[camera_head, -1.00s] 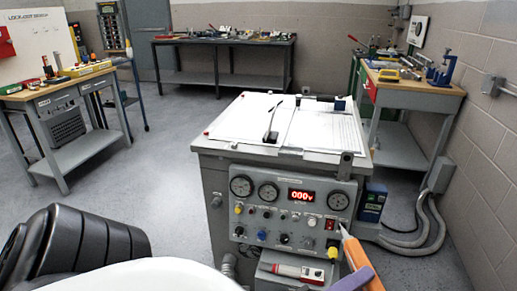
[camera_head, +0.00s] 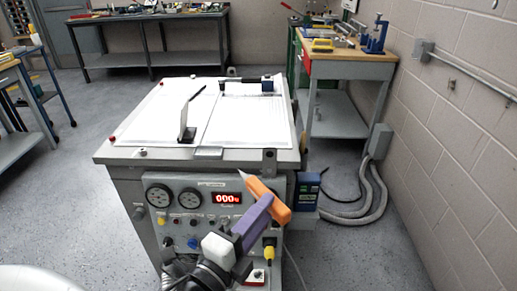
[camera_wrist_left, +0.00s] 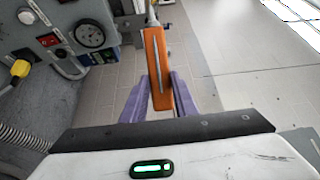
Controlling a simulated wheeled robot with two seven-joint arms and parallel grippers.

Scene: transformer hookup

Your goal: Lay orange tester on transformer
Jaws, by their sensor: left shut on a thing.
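The orange tester (camera_head: 265,197) with a pale pointed tip is held in front of the transformer's upper front edge. My left gripper (camera_head: 260,208), with purple fingers, is shut on it; the wrist view shows the orange tester (camera_wrist_left: 156,70) between the two purple fingers (camera_wrist_left: 157,98). The transformer (camera_head: 127,152) is a grey cabinet with dials, a red display and a flat top bearing papers. The tester is in front of the panel's right part, near top height, and does not rest on the top. The right gripper is not in view.
Papers (camera_head: 246,120), a dark stand with a white card (camera_head: 185,125) and a blue-black item (camera_head: 267,84) lie on the top. A wooden bench (camera_head: 345,68) stands behind right, near the wall.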

